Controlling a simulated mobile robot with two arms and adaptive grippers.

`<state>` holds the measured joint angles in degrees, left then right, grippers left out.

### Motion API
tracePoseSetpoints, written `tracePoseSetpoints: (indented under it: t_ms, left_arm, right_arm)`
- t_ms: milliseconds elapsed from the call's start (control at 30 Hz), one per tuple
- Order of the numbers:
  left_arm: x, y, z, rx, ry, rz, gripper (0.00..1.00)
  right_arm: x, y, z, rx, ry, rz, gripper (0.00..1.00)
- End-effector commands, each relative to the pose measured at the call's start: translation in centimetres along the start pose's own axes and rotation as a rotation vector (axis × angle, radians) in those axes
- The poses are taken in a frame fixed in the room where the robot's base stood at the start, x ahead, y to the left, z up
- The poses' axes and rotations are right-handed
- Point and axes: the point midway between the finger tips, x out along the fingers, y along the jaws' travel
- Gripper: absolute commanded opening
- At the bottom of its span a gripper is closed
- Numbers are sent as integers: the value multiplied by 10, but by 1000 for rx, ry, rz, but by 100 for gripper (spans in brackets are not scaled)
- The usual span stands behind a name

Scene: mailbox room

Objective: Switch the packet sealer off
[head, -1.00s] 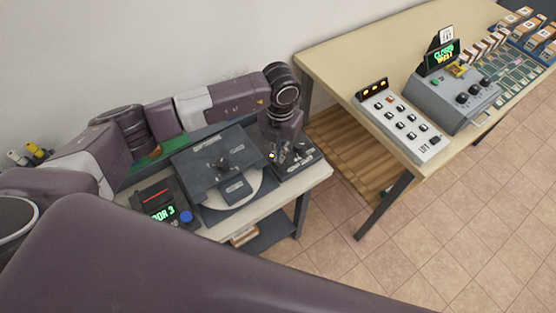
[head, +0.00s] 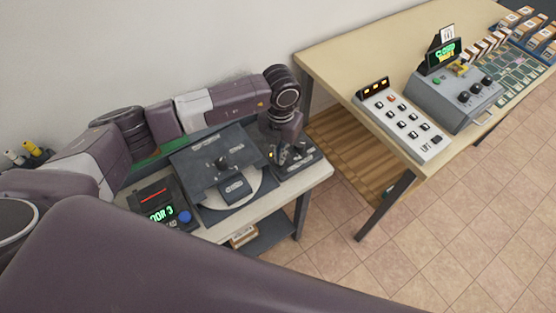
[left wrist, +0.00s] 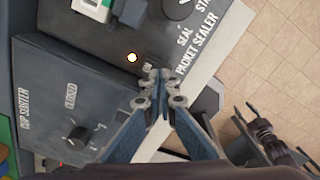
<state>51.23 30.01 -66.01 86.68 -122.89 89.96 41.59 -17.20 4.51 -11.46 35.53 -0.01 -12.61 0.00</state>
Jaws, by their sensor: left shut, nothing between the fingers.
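The packet sealer (left wrist: 205,62) is a dark flat unit with white lettering, at the top of the left wrist view. In the head view it (head: 312,161) sits at the right end of the low bench, partly hidden by my left gripper (head: 287,155). In the left wrist view my left gripper (left wrist: 160,80) is shut and empty, its tips over the sealer's edge near the printed name. A small white lit dot (left wrist: 132,57) shows just left of the tips. I cannot tell whether the tips touch the sealer, and its switch is not clearly visible.
A display unit (head: 158,200) with a blue button stands left on the bench. A taller table (head: 345,60) on the right bears a button panel (head: 405,125) and a grey console (head: 455,98). Tiled floor is clear.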

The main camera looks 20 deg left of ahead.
Motion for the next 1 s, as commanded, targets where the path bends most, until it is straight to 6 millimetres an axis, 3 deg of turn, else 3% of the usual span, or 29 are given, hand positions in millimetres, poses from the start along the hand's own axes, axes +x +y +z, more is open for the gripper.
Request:
tracePoseSetpoints:
  t_ms: [800, 1000]
  left_arm:
    - [13, 0, 0, 0, 0, 0, 0]
    - [7, 0, 0, 0, 0, 0, 0]
  right_arm:
    - [11, 0, 1, 0, 0, 0, 43]
    - [7, 0, 0, 0, 0, 0, 43]
